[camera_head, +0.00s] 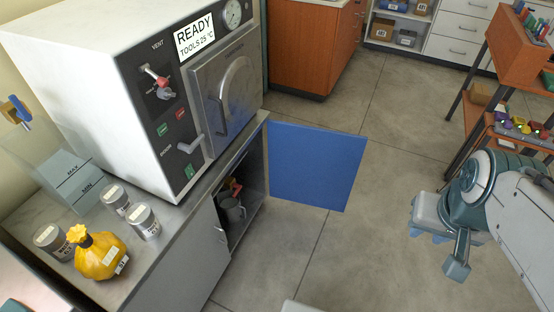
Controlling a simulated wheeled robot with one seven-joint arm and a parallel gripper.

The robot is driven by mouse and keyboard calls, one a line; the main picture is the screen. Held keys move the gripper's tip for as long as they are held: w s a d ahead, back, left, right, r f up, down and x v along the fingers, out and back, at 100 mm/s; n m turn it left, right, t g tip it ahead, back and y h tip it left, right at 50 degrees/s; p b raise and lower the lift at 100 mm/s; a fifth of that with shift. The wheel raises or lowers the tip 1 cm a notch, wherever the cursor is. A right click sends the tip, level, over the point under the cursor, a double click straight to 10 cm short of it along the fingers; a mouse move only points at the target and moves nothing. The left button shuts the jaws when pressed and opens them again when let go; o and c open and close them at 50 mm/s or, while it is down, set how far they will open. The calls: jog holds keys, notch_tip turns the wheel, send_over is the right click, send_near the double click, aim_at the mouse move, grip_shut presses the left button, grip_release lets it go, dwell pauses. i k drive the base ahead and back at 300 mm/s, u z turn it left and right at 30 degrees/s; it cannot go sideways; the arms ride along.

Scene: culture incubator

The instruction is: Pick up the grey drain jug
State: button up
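A grey jug (235,212) stands inside the open cupboard under the counter, below the white machine. It is partly in shadow, and the cupboard's edge hides some of it. My gripper (430,237) is at the right of the view, over the open floor, well apart from the jug.
A blue panel (315,167), apparently the cupboard door, stands out over the floor beside the opening. Reddish items (232,186) sit behind the jug. The counter (172,245) holds several grey tins and a yellow bag (100,258). The middle floor is clear.

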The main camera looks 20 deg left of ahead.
aim_at(230, 208)
jog(key=u, duration=0.05)
jog(key=i, duration=0.85)
jog(key=u, duration=0.8)
jog(key=i, duration=0.4)
jog(key=u, duration=0.3)
